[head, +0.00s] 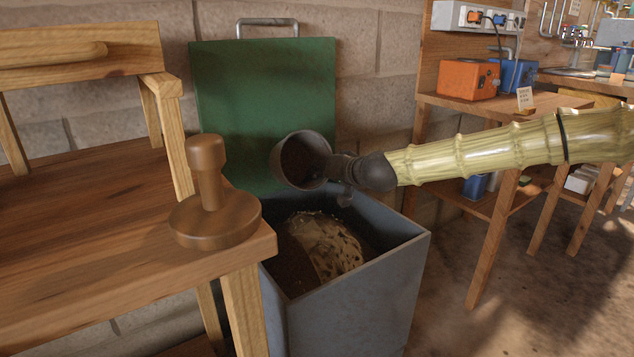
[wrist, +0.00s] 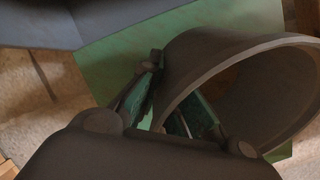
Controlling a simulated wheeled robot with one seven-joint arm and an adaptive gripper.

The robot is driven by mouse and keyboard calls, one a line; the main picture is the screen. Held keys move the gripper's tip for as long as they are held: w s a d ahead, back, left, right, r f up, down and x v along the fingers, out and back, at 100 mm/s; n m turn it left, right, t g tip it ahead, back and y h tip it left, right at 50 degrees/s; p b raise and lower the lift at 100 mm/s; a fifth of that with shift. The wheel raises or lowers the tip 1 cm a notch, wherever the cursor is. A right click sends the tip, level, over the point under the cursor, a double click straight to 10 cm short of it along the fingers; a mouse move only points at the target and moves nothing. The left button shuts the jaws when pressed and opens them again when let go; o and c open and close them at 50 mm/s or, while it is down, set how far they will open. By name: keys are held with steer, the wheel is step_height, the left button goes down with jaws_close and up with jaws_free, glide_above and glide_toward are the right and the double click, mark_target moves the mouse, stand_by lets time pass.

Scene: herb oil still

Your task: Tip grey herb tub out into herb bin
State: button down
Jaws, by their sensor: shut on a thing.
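The grey herb tub (head: 276,163) is held in the air over the herb bin, tilted on its side with its round mouth towards the camera. Its inside looks dark brown; I cannot tell whether herb is left in it. My gripper (head: 340,172) is shut on the tub's right side. The wrist view shows the tub's wide rim (wrist: 183,90) beside the fingers (wrist: 170,105). The herb bin (head: 350,308) is a blue-grey box, open at the top, with a pale brown heap and darker matter inside. Its green lid (head: 262,100) stands raised behind it.
A wooden table (head: 80,280) stands left of the bin, with a brown wooden tamper (head: 213,215) near its corner. At the right is a bench (head: 500,115) with an orange box (head: 467,79) and a blue box (head: 515,75). A block wall is close behind the lid.

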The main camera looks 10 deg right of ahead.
steer(key=shift+f+t+y+b, duration=0.7)
steer(key=shift+t+b, duration=0.4)
steer(key=shift+b, duration=4.4)
steer(key=shift+r+t+b, duration=0.1)
steer(key=shift+t+b, duration=0.2)
steer(key=shift+b, duration=0.75)
